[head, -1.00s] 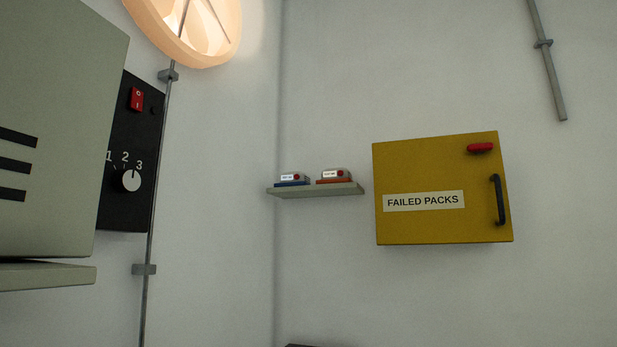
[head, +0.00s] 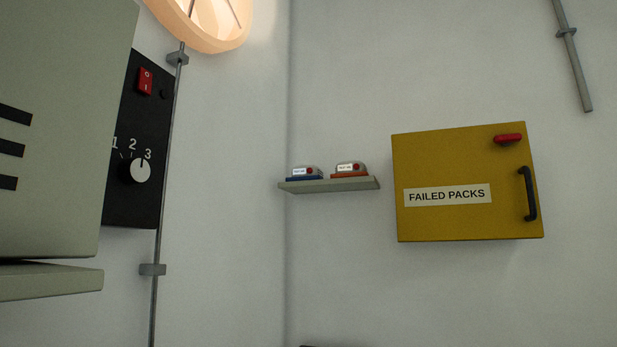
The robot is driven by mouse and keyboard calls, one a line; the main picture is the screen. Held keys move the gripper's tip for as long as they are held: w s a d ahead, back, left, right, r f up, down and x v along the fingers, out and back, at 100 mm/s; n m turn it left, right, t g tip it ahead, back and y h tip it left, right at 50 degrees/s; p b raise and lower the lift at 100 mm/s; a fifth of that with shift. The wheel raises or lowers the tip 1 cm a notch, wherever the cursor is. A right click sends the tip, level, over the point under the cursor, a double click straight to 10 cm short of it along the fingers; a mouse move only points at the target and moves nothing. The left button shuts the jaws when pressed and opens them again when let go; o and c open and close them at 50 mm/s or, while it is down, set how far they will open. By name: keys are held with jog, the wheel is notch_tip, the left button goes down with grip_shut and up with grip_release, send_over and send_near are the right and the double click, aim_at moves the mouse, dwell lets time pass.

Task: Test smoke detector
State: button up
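No smoke detector that I can make out for sure shows in the head view. The left one (head: 306,171) has a blue base, a white label and a red button. The right one (head: 350,168) has an orange base, a white label and a red button. Their label text is too small to read. My gripper is not in view.
A yellow cabinet (head: 447,222) marked FAILED PACKS hangs shut right of the shelf (head: 335,186). A black panel (head: 133,205) with a red switch (head: 145,81) and a dial (head: 137,171) is at left, beside a grey box (head: 60,120). A round lamp (head: 225,38) glows above.

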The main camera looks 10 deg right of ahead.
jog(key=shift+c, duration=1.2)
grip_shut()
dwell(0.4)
